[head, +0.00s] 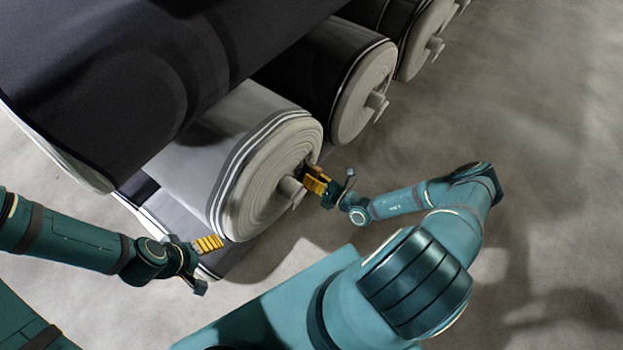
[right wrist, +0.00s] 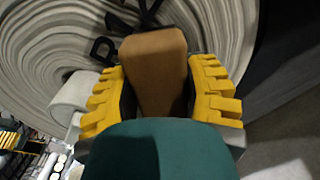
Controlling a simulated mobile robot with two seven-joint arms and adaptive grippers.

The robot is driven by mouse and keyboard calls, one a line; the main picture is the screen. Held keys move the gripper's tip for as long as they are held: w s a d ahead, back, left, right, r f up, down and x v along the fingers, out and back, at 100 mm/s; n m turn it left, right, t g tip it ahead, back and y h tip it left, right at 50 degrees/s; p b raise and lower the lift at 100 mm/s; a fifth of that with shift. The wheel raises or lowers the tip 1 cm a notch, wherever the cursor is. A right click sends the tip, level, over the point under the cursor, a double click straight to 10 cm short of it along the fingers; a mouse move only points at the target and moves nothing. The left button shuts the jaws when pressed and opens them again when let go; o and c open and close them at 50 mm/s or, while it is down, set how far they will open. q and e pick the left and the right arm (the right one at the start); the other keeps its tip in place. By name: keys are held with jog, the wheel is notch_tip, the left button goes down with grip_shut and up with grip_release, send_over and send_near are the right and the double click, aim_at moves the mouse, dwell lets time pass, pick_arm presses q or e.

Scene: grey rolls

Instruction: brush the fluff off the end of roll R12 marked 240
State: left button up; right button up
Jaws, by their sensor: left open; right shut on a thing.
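A light grey roll (head: 262,160) lies with its spiral end facing me, and its pale core sticks out of that end. In the right wrist view the roll's end (right wrist: 55,45) carries large dark characters, partly hidden, so I cannot read the mark. My right gripper (head: 313,181) is shut on a brown block-shaped brush (right wrist: 153,70), right of the core and close to the end face. Its bristles are hidden, and I cannot tell whether it touches. I cannot make out any fluff. My left gripper (head: 218,243) is open and empty, by the roll's lower left edge.
A large dark roll (head: 130,80) lies above and to the left. Another dark roll (head: 360,95) and more rolls lie farther back with their ends in a row. The core (right wrist: 75,95) juts out beside my right gripper. The concrete floor (head: 540,130) at the right is clear.

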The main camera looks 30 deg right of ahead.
jog(key=shift+w+d+f+b, duration=0.1)
jog(key=shift+w+d+b, duration=0.2)
jog(key=shift+d, duration=0.4)
jog(key=shift+w+d+b, duration=0.2)
jog(key=shift+d+b, duration=0.05)
jog(key=shift+d, duration=0.4)
jog(key=shift+w+d, duration=0.15)
jog(key=shift+d, duration=0.2)
jog(key=shift+w, duration=0.1)
jog(key=shift+s+a+r+p, duration=0.15)
jog(key=shift+a+p, duration=0.1)
jog(key=shift+a, duration=0.15)
jog(key=shift+s+a+r+p, duration=0.1)
jog(key=shift+a+p, duration=0.15)
jog(key=shift+a, duration=0.1)
jog(key=shift+s+a+f+p, duration=0.1)
jog(key=shift+s+a+p, duration=0.15)
jog(key=shift+a, duration=0.4)
jog(key=shift+s+a+p, duration=0.15)
jog(key=shift+a+p, duration=0.1)
jog(key=shift+a, duration=0.35)
jog(key=v, duration=0.6)
jog(key=shift+p, duration=0.35)
